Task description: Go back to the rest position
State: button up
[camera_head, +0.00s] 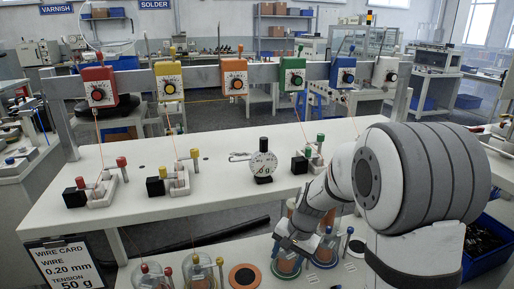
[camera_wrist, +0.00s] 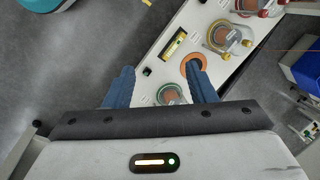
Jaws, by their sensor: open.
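My gripper (camera_wrist: 160,66) is open, its two blue fingers spread wide apart in the wrist view. No object is seen held between them. Below and beyond the fingers are the white lower shelf (camera_wrist: 178,22) and the grey floor. An orange ring (camera_wrist: 193,60) on that shelf shows partly behind the right finger. In the head view my arm reaches down to the left from the right side, and my gripper (camera_head: 290,248) hangs low over the front shelf. Its fingertips are hard to make out there.
A white bench top (camera_head: 225,190) bears a dial gauge (camera_head: 263,165) and small terminal blocks. A rail (camera_head: 205,76) above it carries several coloured tension units. Glass-domed spools (camera_head: 200,270) stand on the lower shelf near my gripper. A blue bin (camera_head: 490,262) is at the right.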

jog(key=s+d+r+n+t+h+p, duration=0.1)
jog(key=s+d+r+n+p, duration=0.2)
jog(key=s+r, duration=0.6)
jog(key=s+d+r+n+t+h+p, duration=0.1)
jog(key=s+d+r+n+p, duration=0.2)
jog(key=s+r+p, duration=0.4)
jog(key=s+d+r, duration=0.1)
jog(key=s+r, duration=0.2)
jog(key=r, duration=0.4)
jog(key=shift+s+h, duration=0.2)
jog(key=shift+h, duration=0.2)
jog(key=shift+c, duration=0.3)
